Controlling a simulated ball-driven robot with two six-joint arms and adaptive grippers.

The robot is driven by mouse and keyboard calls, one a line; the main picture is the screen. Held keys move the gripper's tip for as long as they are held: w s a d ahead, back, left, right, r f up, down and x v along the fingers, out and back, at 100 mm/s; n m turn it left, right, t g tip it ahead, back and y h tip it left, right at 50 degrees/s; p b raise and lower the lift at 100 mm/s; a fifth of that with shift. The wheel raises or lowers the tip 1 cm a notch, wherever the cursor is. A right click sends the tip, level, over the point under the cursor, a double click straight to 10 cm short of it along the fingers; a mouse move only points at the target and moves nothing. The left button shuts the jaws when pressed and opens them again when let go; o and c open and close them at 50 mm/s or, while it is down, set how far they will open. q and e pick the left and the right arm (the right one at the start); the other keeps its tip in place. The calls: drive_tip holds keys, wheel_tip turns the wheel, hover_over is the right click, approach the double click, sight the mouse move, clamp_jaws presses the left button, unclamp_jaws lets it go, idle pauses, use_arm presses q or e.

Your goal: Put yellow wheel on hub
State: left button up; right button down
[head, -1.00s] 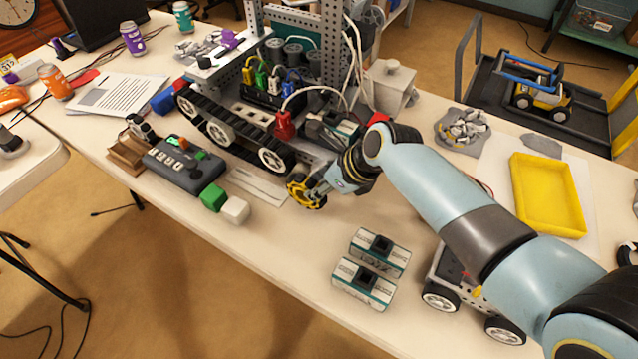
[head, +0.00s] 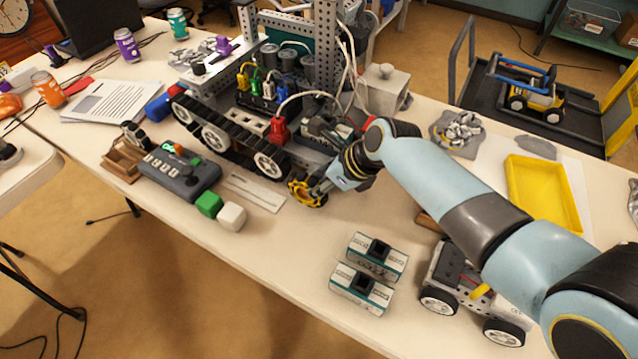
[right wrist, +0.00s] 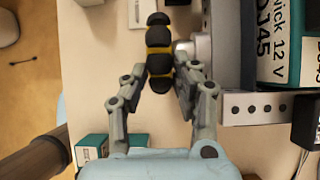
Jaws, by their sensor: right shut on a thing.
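My right gripper (head: 320,188) is shut on the yellow wheel (head: 304,194), which has a black tread. The wheel stands just off the front right end of the tracked robot (head: 236,140), above the table. In the right wrist view the wheel (right wrist: 159,52) shows edge-on between the fingertips (right wrist: 160,76). A grey metal stub (right wrist: 186,48), possibly the hub, sticks out from the robot's chassis right beside the wheel. I cannot tell whether wheel and stub touch. The stub is hidden in the head view. My left gripper is not in view.
Two battery packs (head: 362,290) lie in front of my right arm. A small rover (head: 455,275) stands partly behind that arm. A yellow tray (head: 541,222) lies right.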

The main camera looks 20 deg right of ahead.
drive_tip(key=shift+w+d, duration=0.6)
drive_tip(key=shift+d, duration=0.15)
idle(0.9)
drive_tip(key=shift+w+d+r+p, duration=0.35)
drive_tip(key=shift+w+d, duration=0.15)
drive_tip(key=shift+d, duration=0.05)
idle(0.6)
drive_tip(key=c, duration=1)
unclamp_jaws()
drive_tip(key=shift+o, duration=0.2)
drive_tip(key=shift+w+r+p, duration=0.2)
drive_tip(key=shift+r+p, duration=0.5)
drive_tip(key=shift+p, duration=0.15)
drive_tip(key=r+p, duration=0.1)
drive_tip(key=p, duration=0.1)
drive_tip(key=r+p, duration=0.4)
drive_tip(key=shift+s, duration=0.35)
drive_tip(key=shift+c, duration=0.2)
